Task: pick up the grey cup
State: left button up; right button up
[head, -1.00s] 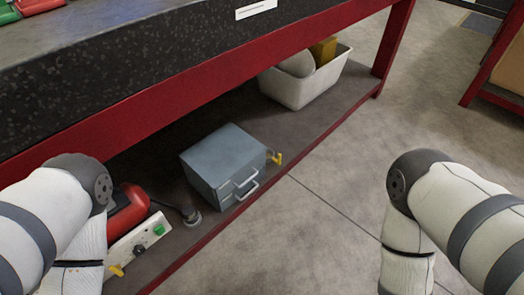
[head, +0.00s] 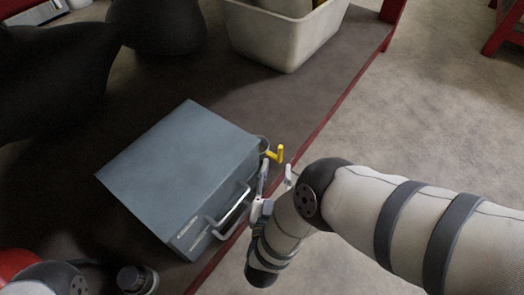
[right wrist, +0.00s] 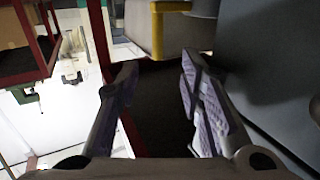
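The grey cup (head: 263,143) is mostly hidden behind the far right side of the blue-grey box; a bit of its rim and its yellow handle (head: 275,155) show in the head view. My left gripper is out of view.
The blue-grey box (head: 180,170) with metal handles stands close to my right gripper on the dark lower shelf (head: 290,95). A white bin (head: 285,40) stands farther back. The shelf's red edge (head: 335,105) runs beneath my right arm. A small round metal part (head: 137,279) is at the lower left.

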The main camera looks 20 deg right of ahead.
aim_at(280, 151)
jog(key=b+x, duration=0.1)
jog(key=x, duration=0.1)
jog(key=b+x, duration=0.1)
jog(key=x, duration=0.1)
jog(key=shift+w+d+f, duration=0.2)
jog(key=shift+w+d, duration=0.1)
jog(key=shift+w+d+r, duration=0.1)
jog(key=shift+w+d, duration=0.05)
jog(key=shift+w, duration=0.2)
grip_shut()
jog(key=shift+r, duration=0.1)
